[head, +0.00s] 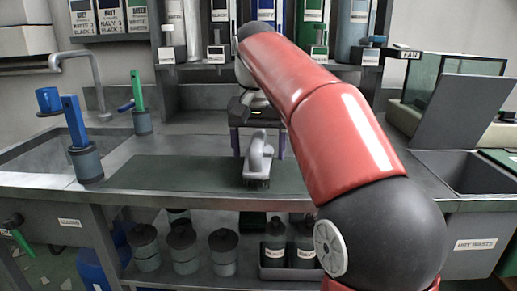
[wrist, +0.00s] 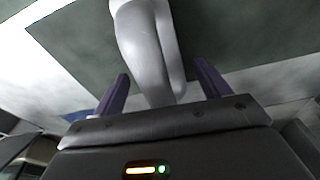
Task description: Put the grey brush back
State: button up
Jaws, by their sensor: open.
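The grey brush (head: 258,160) stands on the dark green mat (head: 180,174) at the counter's front, bristles down and its light handle upward. My gripper (head: 258,155) is just behind it, with one purple finger on each side. In the wrist view, the pale handle of the brush (wrist: 146,42) reaches in between the two spread fingers of my gripper (wrist: 162,84). Gaps show beside the handle, so the gripper is open and not closed on it. A blue-handled brush (head: 74,122) and a green-handled brush (head: 137,90) stand in grey cups to the left.
A sink (head: 40,158) with a tap lies left, with a blue mug (head: 48,99) behind. Several dispensers line the back shelf. A dark basin (head: 470,172) is at right. Jars (head: 182,245) and bottles (head: 276,240) fill the lower shelf. The mat left of the brush is clear.

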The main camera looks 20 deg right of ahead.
jog(key=r, duration=0.5)
jog(key=s+r+p, duration=0.1)
jog(key=r, duration=0.1)
jog(key=shift+s+r, duration=0.1)
jog(key=shift+r, duration=0.2)
jog(key=shift+s, duration=0.1)
